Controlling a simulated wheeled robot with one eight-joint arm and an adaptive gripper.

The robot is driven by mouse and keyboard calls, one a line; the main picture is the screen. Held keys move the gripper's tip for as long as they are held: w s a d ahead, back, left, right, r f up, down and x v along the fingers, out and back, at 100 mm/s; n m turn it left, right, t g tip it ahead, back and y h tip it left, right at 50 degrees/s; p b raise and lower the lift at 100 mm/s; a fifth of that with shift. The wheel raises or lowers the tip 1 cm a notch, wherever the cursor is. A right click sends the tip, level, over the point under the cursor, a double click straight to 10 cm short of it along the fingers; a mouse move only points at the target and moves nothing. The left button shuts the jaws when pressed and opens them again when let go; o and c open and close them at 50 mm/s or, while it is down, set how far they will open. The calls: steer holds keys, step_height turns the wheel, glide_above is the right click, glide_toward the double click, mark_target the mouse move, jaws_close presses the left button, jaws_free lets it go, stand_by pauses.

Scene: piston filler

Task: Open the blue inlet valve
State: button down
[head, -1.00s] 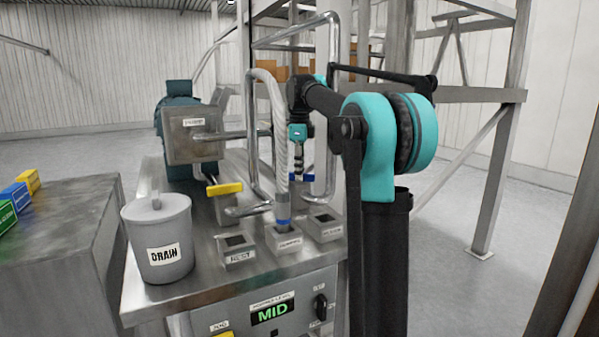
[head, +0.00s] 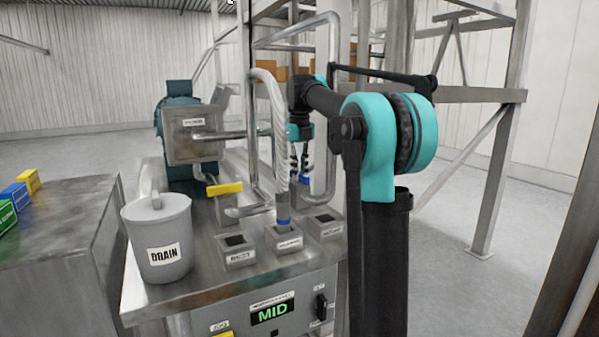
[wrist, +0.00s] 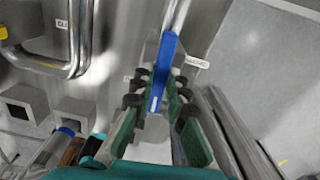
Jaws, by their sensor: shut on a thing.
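The blue inlet valve handle (wrist: 167,62) is a long blue lever that runs away from my gripper in the wrist view, in line with the pipe beyond it. My gripper (wrist: 156,100) is shut on its near part, with a green-padded finger on each side. In the head view, my gripper (head: 300,162) points down behind the white hose, and only a small piece of the blue handle (head: 305,180) shows below it. The fingers and pipes hide the rest there. A label reading CLOSED (wrist: 197,62) lies right of the lever.
A yellow valve handle (head: 225,188), a white hose (head: 281,140) and bent metal pipes (head: 331,110) stand close to my arm. A grey DRAIN bucket (head: 158,240) sits at the table's front left corner. Labelled square sockets (head: 236,250) line the front. Open floor lies to the right.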

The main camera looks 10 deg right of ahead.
mark_target(300, 173)
steer(key=shift+m, duration=0.5)
steer(key=c, duration=1.5)
jaws_free()
steer(key=shift+c, duration=0.2)
steer(key=shift+r, duration=0.1)
step_height(300, 173, up, 12)
steer(key=shift+s, duration=0.1)
